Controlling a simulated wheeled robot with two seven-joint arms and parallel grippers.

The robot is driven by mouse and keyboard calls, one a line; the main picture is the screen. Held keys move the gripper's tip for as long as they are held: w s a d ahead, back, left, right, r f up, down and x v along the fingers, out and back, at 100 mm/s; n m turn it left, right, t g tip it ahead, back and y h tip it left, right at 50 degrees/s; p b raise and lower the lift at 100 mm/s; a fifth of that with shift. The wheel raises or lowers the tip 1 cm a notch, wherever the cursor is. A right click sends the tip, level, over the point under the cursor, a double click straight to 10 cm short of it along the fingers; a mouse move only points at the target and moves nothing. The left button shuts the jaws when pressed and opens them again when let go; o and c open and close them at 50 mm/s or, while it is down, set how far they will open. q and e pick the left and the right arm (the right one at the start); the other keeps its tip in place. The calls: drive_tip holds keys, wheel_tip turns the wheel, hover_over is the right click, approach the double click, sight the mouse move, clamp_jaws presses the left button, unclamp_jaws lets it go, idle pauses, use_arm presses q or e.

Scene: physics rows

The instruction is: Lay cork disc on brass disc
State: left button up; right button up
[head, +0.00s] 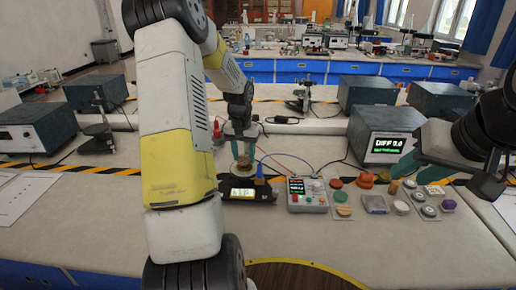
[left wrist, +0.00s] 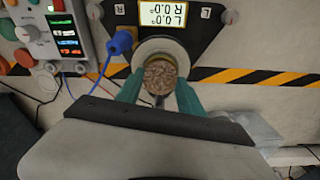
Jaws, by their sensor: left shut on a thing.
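My left gripper (head: 243,152) points down over the round stage of a black instrument (head: 246,190) with a lit display. In the left wrist view its teal fingers (left wrist: 160,92) are shut on the speckled brown cork disc (left wrist: 160,77). The cork disc is over a pale round rim (left wrist: 160,48) on the instrument; I cannot tell whether it touches what is below. I cannot make out the brass disc; it may be hidden beneath the cork disc. My right gripper (head: 448,178) is at the right, its teal fingers apart and empty, above the small parts.
A control box (head: 307,194) with buttons and a blue plug (left wrist: 119,42) on a cable stand beside the instrument. Several coloured discs and pieces, including an orange one (head: 367,180) and a purple one (head: 449,204), lie to the right. A display box (head: 384,138) stands behind. The front bench is clear.

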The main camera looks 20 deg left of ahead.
use_arm(q)
drive_tip(key=shift+f, duration=0.55)
idle(0.4)
drive_tip(key=o, duration=1.4)
drive_tip(key=shift+r, duration=0.1)
drive_tip(key=shift+r, duration=3.45)
